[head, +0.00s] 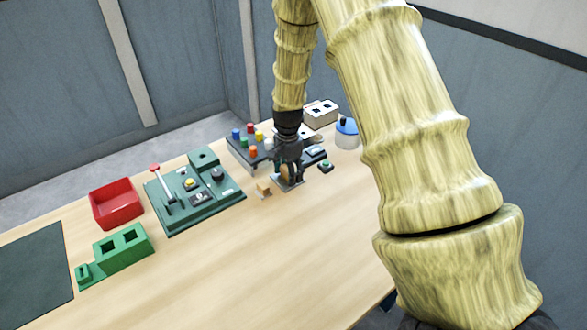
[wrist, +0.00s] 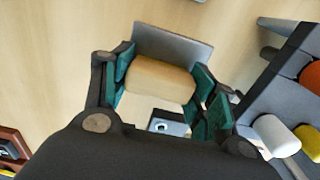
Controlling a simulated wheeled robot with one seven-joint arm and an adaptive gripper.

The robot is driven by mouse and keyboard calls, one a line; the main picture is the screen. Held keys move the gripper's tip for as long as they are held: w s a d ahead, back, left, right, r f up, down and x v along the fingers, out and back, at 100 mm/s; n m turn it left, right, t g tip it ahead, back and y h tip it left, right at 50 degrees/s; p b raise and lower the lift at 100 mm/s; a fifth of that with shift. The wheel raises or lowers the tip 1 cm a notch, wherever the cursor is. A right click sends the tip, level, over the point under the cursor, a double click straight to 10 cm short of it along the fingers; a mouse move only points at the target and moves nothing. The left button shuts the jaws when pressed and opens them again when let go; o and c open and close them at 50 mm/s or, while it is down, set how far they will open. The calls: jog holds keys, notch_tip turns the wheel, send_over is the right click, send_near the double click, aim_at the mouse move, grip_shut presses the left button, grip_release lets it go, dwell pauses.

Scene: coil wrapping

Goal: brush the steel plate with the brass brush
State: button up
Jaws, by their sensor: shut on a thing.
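My gripper (head: 288,168) reaches down over the table near the back. In the wrist view its teal-padded fingers (wrist: 163,82) are shut on a tan block, which looks like the body of the brass brush (wrist: 160,78). Its bristles are hidden beneath. The grey steel plate (wrist: 175,48) shows just beyond the block. In the head view the plate (head: 291,186) lies under the gripper. I cannot tell whether the bristles touch it.
A rack of coloured pegs (head: 240,150) is close behind. A green fixture board (head: 196,200), red bin (head: 116,204) and green block (head: 123,247) lie left. The front table is clear.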

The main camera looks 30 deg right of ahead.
aim_at(282, 183)
jog(key=shift+s+a, duration=0.35)
jog(key=shift+a, duration=0.45)
jog(key=shift+a+p, duration=0.3)
jog(key=shift+a, duration=0.45)
jog(key=shift+a+r+p, duration=0.2)
jog(key=shift+a+p, duration=0.1)
jog(key=shift+d+f, duration=0.25)
jog(key=shift+d, duration=0.1)
jog(key=shift+w+d+r, duration=0.15)
jog(key=shift+d, duration=1.45)
jog(key=shift+w+d+p, duration=0.15)
jog(key=shift+d+p, duration=0.3)
jog(key=shift+d, duration=1)
jog(key=shift+d+r+p, duration=0.25)
jog(key=shift+p, duration=0.05)
jog(key=shift+w+r+p, duration=0.1)
jog(key=shift+r+p, duration=0.2)
jog(key=shift+r, duration=0.45)
notch_tip(282, 183, up, 3)
jog(key=shift+a+f+p, duration=0.15)
jog(key=shift+f+p, duration=0.05)
jog(key=shift+p, duration=0.55)
notch_tip(282, 183, up, 2)
jog(key=shift+p, duration=0.8)
jog(key=shift+r+p, duration=0.4)
jog(key=shift+r, duration=0.35)
